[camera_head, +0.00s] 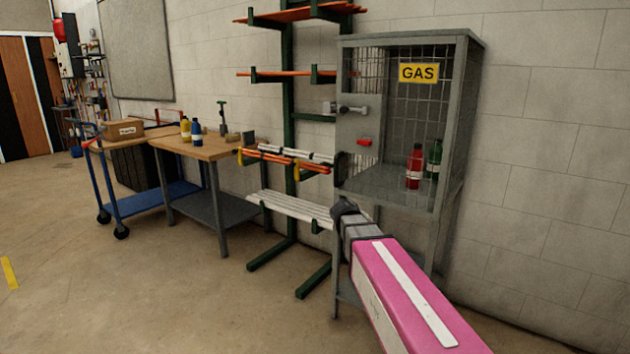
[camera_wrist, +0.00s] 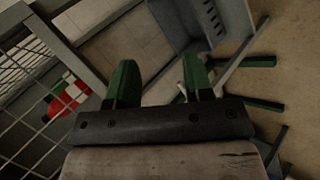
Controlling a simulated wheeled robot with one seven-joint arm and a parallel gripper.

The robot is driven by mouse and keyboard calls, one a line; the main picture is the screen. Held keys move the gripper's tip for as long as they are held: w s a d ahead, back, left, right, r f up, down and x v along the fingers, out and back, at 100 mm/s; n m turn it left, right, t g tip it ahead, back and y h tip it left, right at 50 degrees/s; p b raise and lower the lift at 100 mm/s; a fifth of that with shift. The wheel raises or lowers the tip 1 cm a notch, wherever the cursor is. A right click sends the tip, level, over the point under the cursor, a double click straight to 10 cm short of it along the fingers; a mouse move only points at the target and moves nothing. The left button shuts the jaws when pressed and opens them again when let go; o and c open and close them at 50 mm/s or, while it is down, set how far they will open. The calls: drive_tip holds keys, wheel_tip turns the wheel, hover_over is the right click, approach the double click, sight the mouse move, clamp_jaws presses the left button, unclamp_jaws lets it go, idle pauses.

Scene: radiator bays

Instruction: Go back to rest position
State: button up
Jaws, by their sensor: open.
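My pink and white arm (camera_head: 405,300) reaches up from the lower right in the head view. My gripper (camera_head: 341,205) is at its far end, small and dark, in front of the gas cage's lower left and beside the green rack. In the wrist view my gripper (camera_wrist: 160,80) shows two green fingers well apart with nothing between them. It is open and empty. The fingers themselves are hard to make out in the head view.
The grey gas cage (camera_head: 462,130) holds a red bottle (camera_head: 414,166) and a green bottle (camera_head: 434,158). The green rack (camera_head: 289,160) carries pipes and bars. A workbench (camera_head: 215,148) and blue cart (camera_head: 150,203) stand left. The floor (camera_head: 120,290) at front left is clear.

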drive_tip(key=s+a+f+m+g+y, duration=0.1)
drive_tip(key=s+f+m+g+y, duration=0.3)
drive_tip(key=s+f, duration=1.3)
drive_tip(key=s+y, duration=0.1)
drive_tip(key=y, duration=0.3)
drive_tip(key=shift+s, duration=0.2)
